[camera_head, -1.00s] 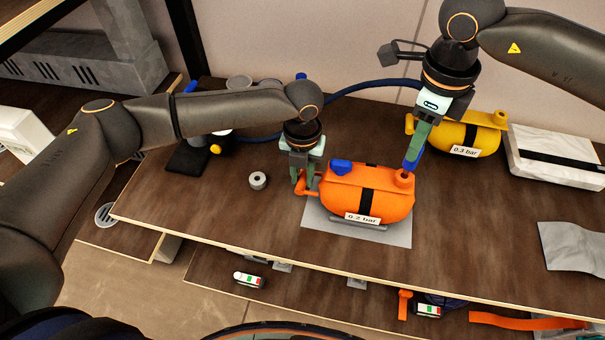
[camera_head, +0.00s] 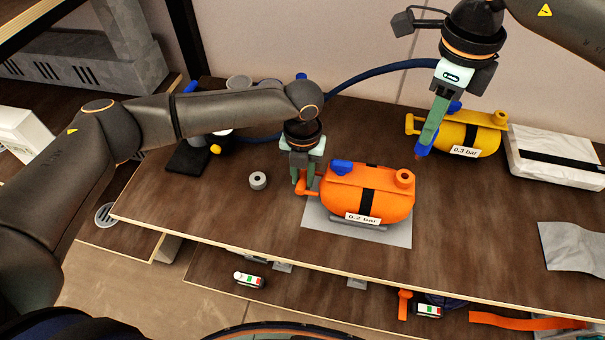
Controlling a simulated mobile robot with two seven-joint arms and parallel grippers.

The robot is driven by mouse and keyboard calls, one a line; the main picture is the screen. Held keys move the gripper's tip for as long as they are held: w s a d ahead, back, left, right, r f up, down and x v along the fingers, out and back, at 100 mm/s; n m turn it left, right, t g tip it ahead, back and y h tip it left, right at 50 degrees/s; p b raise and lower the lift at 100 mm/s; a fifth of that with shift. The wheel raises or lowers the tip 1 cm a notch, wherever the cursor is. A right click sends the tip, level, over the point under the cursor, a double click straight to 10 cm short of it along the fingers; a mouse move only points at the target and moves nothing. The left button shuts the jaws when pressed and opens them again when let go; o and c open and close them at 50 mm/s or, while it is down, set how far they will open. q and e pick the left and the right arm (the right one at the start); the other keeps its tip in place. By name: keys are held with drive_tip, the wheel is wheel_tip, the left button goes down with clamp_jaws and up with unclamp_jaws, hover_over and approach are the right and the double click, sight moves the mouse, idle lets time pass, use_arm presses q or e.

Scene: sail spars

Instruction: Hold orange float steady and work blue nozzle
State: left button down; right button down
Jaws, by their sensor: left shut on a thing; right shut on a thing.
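The orange float (camera_head: 345,195) sits on a grey mat (camera_head: 395,235) in the middle of the table, with a black strap and a "0.2 bar" label. Its raised orange port (camera_head: 404,177) at the right end is uncovered, and a blue cap (camera_head: 341,167) stands out at its upper left. My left gripper (camera_head: 303,190) is shut on the float's handle at its left end. My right gripper (camera_head: 424,148) is shut on the blue nozzle (camera_head: 422,151), pointing down. The nozzle is mostly hidden by the fingers and is apart from the port, above and right of it.
A yellow float (camera_head: 485,138) labelled "0.3 bar" lies just right of my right gripper. A blue hose (camera_head: 385,83) curves along the back. A strapped white package (camera_head: 550,155) and a grey cloth (camera_head: 575,245) lie at right. A small grey ring (camera_head: 258,180) is left of my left gripper.

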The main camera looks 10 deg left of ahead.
use_arm(q)
drive_tip(key=c, duration=0.6)
unclamp_jaws()
use_arm(e)
drive_tip(key=d+r, duration=0.5)
use_arm(q)
wheel_tip(320, 180, up, 12)
idle(0.4)
